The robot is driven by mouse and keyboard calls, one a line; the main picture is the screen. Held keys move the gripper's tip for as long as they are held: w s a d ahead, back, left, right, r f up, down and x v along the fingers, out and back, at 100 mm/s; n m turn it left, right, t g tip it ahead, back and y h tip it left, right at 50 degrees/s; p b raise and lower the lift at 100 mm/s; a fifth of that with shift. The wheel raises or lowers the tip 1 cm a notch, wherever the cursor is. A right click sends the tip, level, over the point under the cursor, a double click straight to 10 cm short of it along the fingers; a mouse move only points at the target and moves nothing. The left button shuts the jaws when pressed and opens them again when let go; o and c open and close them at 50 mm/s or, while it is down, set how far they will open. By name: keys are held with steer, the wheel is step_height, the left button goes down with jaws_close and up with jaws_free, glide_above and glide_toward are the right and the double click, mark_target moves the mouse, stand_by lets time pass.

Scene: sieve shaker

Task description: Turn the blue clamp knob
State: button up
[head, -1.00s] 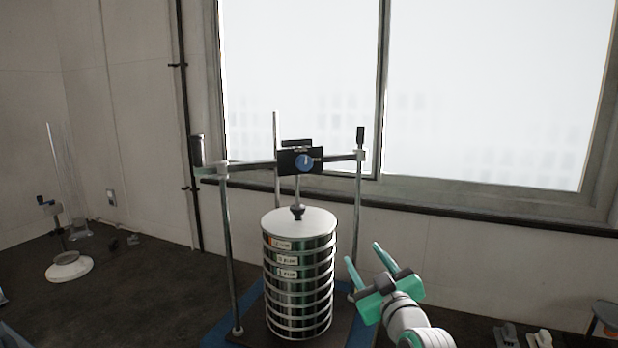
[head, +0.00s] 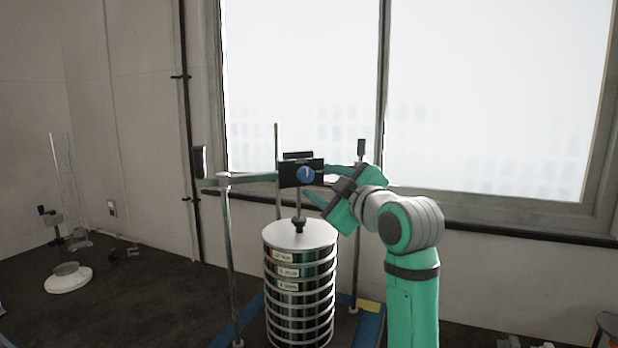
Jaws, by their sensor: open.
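The blue clamp knob (head: 306,175) is a round dial with a pale mark, on the front of a black clamp block (head: 289,174). The block sits on the crossbar (head: 250,178) above a stack of metal sieves (head: 300,282). My gripper (head: 319,182) is teal, open and empty. It comes from the right, with one finger beside the block's upper right and the other below the knob's right side. The knob's face shows between or just left of the fingertips. I cannot tell whether a finger touches it. My gripper hides the right part of the crossbar.
Upright rods (head: 230,262) carry the crossbar, and a black handle (head: 199,162) stands at its left end. A blue base (head: 368,328) lies under the stack. A white round dish (head: 68,279) and small parts lie far left. A large window fills the back.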

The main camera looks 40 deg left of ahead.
mark_target(307, 175)
steer(key=x, duration=0.7)
steer(key=c, duration=1.1)
